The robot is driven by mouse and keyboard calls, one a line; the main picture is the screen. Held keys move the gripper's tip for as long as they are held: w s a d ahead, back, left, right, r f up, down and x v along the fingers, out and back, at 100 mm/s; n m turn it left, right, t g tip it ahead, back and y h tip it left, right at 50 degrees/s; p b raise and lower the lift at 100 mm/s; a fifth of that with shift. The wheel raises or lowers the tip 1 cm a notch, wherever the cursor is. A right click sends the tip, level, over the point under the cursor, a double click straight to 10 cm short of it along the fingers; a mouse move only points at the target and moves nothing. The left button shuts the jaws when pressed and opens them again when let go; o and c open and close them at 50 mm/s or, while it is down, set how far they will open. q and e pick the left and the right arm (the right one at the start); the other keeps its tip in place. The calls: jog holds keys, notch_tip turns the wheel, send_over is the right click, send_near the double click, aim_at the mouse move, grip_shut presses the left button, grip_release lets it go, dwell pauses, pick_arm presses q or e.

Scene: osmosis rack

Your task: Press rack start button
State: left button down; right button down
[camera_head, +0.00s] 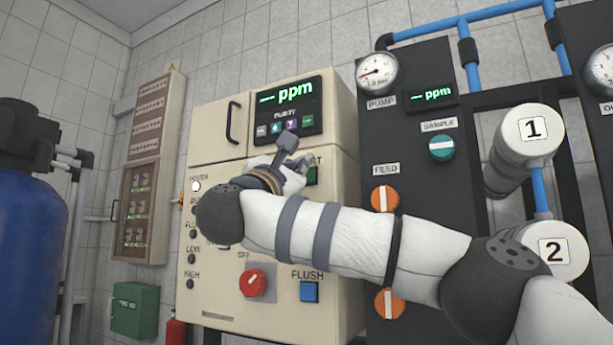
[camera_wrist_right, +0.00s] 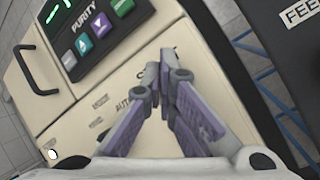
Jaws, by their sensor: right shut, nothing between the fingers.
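The rack's control cabinet (camera_head: 220,310) is cream, with a green start button (camera_head: 312,175) on its right side, below a label of which only the ending shows. My right arm reaches across the cabinet front from the right and hides part of the panel. My right gripper (camera_wrist_right: 166,72) is shut and empty, its fingertips together in front of the panel. In the wrist view the fingers cover the label and the start button cannot be seen. I cannot tell whether the fingertips touch the button. My left gripper is not in view.
A purity display (camera_head: 288,108) sits above. A red knob (camera_head: 253,283) and blue flush button (camera_head: 309,291) are below my arm. The dark panel (camera_head: 425,170) at right carries a pump gauge (camera_head: 377,72) and valves. A blue tank (camera_head: 30,250) stands at left.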

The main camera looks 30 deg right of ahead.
jog(key=shift+w+d, duration=0.15)
jog(key=shift+d, duration=0.1)
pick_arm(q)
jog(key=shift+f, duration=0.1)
pick_arm(e)
jog(key=shift+w+d, duration=0.25)
jog(key=shift+d, duration=0.15)
dwell(0.7)
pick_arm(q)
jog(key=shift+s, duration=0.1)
pick_arm(e)
jog(key=shift+a, duration=0.1)
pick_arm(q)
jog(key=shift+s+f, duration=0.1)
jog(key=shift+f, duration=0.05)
pick_arm(e)
jog(key=shift+s+a, duration=0.45)
jog(key=shift+a, duration=0.15)
pick_arm(q)
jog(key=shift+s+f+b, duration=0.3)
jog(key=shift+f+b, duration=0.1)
jog(key=shift+b, duration=0.2)
pick_arm(e)
jog(key=s+a, duration=0.1)
jog(key=a, duration=0.2)
jog(key=s+a, duration=0.1)
jog(key=shift+s+a, duration=0.2)
jog(key=shift+s, duration=0.1)
